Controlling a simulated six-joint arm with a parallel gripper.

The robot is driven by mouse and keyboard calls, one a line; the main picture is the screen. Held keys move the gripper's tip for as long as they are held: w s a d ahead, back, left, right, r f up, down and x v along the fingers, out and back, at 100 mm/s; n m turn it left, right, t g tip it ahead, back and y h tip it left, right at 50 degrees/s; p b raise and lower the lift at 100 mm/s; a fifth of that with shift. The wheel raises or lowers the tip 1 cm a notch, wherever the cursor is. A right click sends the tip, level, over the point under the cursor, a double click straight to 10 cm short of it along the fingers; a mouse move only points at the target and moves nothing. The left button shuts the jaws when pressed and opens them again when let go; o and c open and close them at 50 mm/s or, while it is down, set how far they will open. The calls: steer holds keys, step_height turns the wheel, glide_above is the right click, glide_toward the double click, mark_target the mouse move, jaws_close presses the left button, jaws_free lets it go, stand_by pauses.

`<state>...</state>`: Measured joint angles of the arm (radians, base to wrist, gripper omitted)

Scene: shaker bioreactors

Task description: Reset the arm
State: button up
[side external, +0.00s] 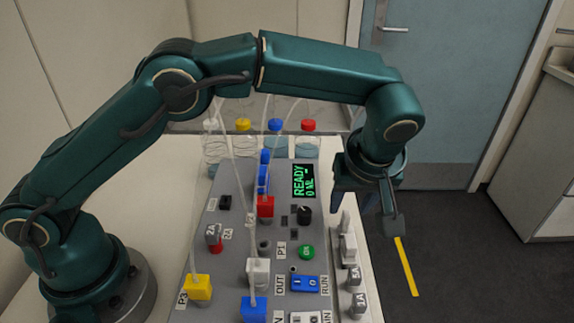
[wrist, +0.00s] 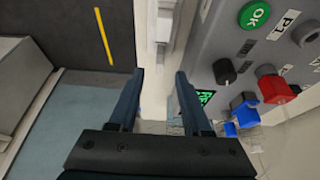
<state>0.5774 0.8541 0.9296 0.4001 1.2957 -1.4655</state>
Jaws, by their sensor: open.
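My gripper (side external: 366,208) hangs fingers-down at the right edge of the grey control panel (side external: 232,240), beside the lit display (side external: 304,181) that reads READY 0 ML. Its fingers are apart with nothing between them. In the wrist view my gripper (wrist: 159,78) also shows open and empty, with the panel's side to its right. My arm is bent in an arch over the panel. Whether the fingers touch anything below is not clear.
The panel carries a black knob (side external: 304,215), a green OK button (side external: 307,252), a blue switch (side external: 305,284) and coloured tube plugs. Capped bottles (side external: 307,145) stand behind it. Grey-white parts (side external: 347,246) line its right side. Open floor lies further right.

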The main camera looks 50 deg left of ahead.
steer(key=shift+n+t, duration=0.3)
steer(key=shift+n, duration=0.2)
steer(key=r, duration=0.1)
steer(key=w+a+r, duration=0.1)
steer(key=a+r, duration=0.1)
steer(key=r, duration=0.1)
steer(key=shift+w, duration=0.2)
steer(key=s+a+r+t+h, duration=0.1)
steer(key=s+a+r, duration=0.7)
steer(key=a+r, duration=0.25)
steer(key=s+f+m+h, duration=0.1)
steer(key=s+f+m, duration=0.2)
steer(key=s+m, duration=0.2)
steer(key=s+a+f+m+h, duration=0.1)
steer(key=s+f+m, duration=0.2)
steer(key=s, duration=0.5)
steer(key=shift+a+f+m+t, duration=0.15)
steer(key=shift+m+t, duration=0.25)
steer(key=shift+m, duration=0.5)
